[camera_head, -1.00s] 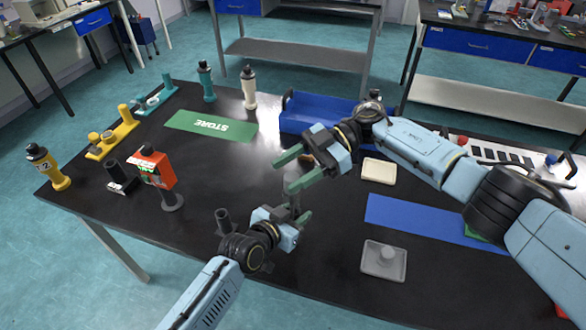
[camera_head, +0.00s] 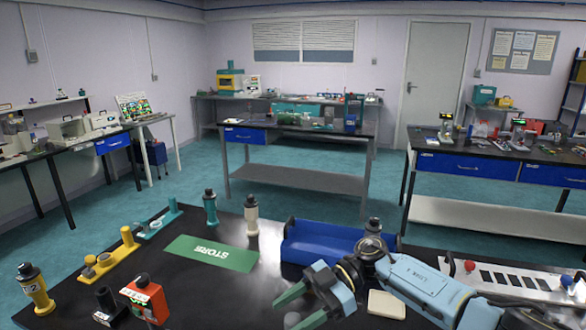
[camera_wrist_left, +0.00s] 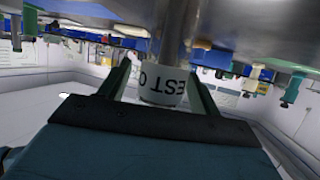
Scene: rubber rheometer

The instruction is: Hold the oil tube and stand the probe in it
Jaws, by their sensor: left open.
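A pale tube with a white label (camera_wrist_left: 163,82), its lettering partly visible as "EST O", shows in the left wrist view. It stands between the two fingers of my left gripper (camera_wrist_left: 158,58), which is open around it; contact cannot be told. My left gripper is outside the head view now. My right gripper (camera_head: 283,311) is at the bottom of the head view, with its green fingers apart. Its lower finger is partly cut off by the frame edge. I cannot pick out the probe in these frames.
A blue tray (camera_head: 300,250) lies beyond my right gripper. A green STORE mat (camera_head: 185,252) lies left of it. A teal bottle (camera_head: 210,209), a white bottle (camera_head: 251,217), a yellow bottle (camera_head: 36,291), an orange device (camera_head: 146,300) and a yellow stand (camera_head: 108,260) stand around the left side.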

